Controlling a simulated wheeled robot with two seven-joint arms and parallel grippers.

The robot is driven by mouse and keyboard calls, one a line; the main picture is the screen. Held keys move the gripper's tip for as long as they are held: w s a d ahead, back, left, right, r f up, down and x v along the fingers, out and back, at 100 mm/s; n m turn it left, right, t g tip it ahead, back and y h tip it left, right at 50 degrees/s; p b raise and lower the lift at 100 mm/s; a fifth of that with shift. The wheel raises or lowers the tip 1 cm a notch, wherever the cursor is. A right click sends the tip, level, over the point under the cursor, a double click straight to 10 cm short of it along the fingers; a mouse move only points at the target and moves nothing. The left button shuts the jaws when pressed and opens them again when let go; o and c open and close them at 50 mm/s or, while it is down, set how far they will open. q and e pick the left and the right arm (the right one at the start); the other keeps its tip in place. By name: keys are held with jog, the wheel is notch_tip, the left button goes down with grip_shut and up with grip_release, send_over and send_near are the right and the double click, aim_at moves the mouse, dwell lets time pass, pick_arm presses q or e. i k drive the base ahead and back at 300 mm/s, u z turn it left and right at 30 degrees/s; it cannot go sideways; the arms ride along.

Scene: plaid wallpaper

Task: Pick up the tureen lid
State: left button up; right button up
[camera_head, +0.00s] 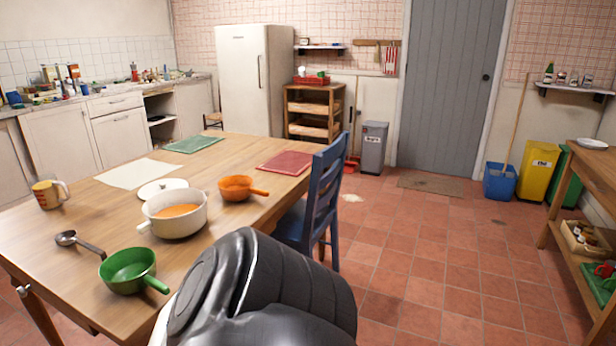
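The white tureen lid (160,188) lies on the wooden table (60,240), just behind the white tureen (178,223); the tureen hides part of its near edge. The tureen stands open with orange soup (176,211) in it. A large black and grey link of one of my arms rises at the bottom middle, in front of the table's right side. Neither gripper can be made out in this view.
Near the tureen are an orange pan (237,187), a green pan (128,271), a ladle (80,243) and a mug (48,194). A blue chair (323,190) stands at the table's right side. Open floor lies to the right.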

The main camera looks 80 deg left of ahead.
aim_at(149, 190)
jog(key=u, duration=2.55)
